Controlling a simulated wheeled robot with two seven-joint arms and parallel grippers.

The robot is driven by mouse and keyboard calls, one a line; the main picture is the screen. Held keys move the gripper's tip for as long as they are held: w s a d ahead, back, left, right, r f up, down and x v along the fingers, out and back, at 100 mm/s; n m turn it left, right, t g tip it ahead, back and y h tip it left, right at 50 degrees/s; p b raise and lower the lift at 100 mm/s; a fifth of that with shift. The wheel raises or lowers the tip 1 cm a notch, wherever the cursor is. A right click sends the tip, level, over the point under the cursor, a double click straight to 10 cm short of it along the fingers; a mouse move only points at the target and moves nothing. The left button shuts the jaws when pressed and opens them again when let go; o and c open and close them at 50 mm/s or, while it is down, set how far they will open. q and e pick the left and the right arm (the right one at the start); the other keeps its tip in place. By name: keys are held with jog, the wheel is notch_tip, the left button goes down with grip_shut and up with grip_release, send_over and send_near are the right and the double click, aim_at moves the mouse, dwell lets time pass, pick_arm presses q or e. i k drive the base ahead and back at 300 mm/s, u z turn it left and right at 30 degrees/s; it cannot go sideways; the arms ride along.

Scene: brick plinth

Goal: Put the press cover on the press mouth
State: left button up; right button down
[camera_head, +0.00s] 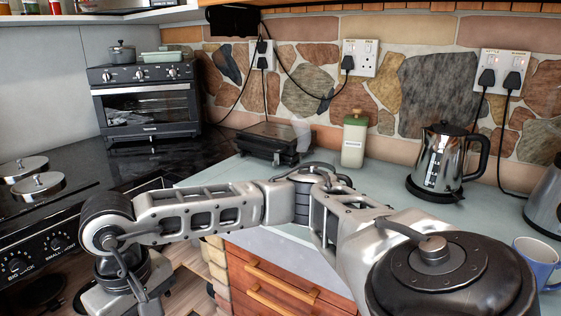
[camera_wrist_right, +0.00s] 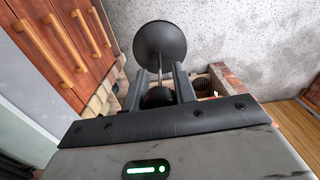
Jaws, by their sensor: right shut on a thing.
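In the right wrist view, my right gripper (camera_wrist_right: 161,76) is shut on a dark piece that I take for the press cover (camera_wrist_right: 159,42). It has a wide black disc beyond the fingertips, a thin rod and a rounded black part between the fingers. The exact contact is partly hidden by the fingers. In the head view my right arm reaches across from the lower right to the lower left, and its fingers are not visible there. I cannot make out the press or its mouth in either view. My left gripper is not in view.
The counter (camera_head: 385,190) carries a black appliance (camera_head: 270,143), a cream bottle (camera_head: 355,140), a kettle (camera_head: 442,160) and a blue mug (camera_head: 539,262). A hob (camera_head: 75,170) and small oven (camera_head: 146,103) stand left. Wooden drawers (camera_head: 285,285) sit below the counter. Brickwork (camera_wrist_right: 227,80) is near the gripper.

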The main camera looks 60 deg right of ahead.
aim_at(317, 162)
jog(key=i, duration=1.3)
jog(key=z, duration=1.9)
